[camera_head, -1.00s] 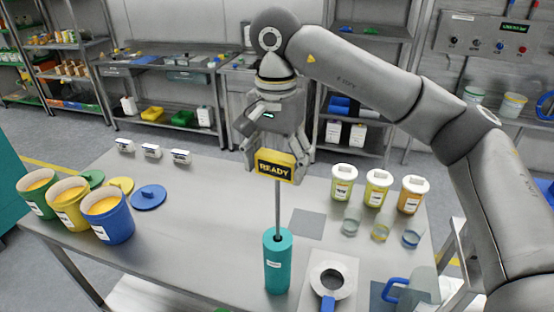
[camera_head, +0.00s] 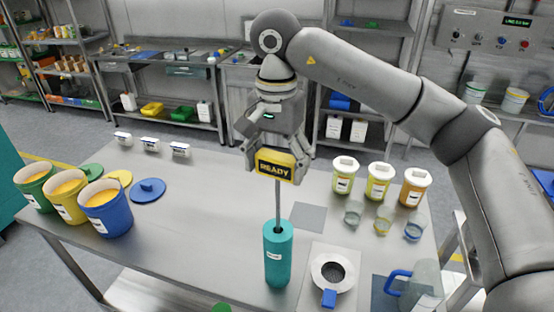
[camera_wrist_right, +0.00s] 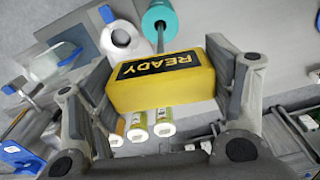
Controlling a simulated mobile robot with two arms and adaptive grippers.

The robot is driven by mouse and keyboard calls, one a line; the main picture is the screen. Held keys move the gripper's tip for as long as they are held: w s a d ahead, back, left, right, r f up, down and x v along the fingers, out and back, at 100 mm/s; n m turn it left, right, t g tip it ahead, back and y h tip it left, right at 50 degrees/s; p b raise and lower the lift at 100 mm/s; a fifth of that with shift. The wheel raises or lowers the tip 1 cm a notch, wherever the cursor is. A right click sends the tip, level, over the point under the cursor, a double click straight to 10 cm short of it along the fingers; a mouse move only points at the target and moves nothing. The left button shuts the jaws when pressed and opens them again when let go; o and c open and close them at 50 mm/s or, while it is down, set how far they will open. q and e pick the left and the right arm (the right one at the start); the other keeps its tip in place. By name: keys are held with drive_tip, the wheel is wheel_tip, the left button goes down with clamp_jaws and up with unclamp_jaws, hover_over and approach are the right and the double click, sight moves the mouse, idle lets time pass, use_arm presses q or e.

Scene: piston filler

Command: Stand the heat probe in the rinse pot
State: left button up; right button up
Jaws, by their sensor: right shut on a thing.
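The heat probe has a yellow block head (camera_head: 275,165) with a dark "READY" display and a thin grey rod (camera_head: 278,205) below it. It is upright. My right gripper (camera_head: 276,152) is shut on the head, with a finger on either side; the head also shows large in the right wrist view (camera_wrist_right: 165,76). The rinse pot, which I take to be the teal cylinder (camera_head: 278,262), stands on the table directly below. The rod runs down to the pot's top opening, and its lower end is hidden there. The pot also shows in the wrist view (camera_wrist_right: 158,17). My left gripper is not in view.
Lidded jars (camera_head: 380,180) and small glasses (camera_head: 383,220) are behind. Coloured tubs (camera_head: 107,212) and lids stand left. The table's centre-left is clear.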

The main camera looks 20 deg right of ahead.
drive_tip(key=b, duration=0.5)
hover_over(277, 219)
drive_tip(key=shift+f, duration=3.25)
drive_tip(key=shift+f+b, duration=3.4)
drive_tip(key=shift+f, duration=1.2)
drive_tip(key=o, duration=1.1)
wheel_tip(277, 219, up, 12)
drive_tip(key=shift+r, duration=0.1)
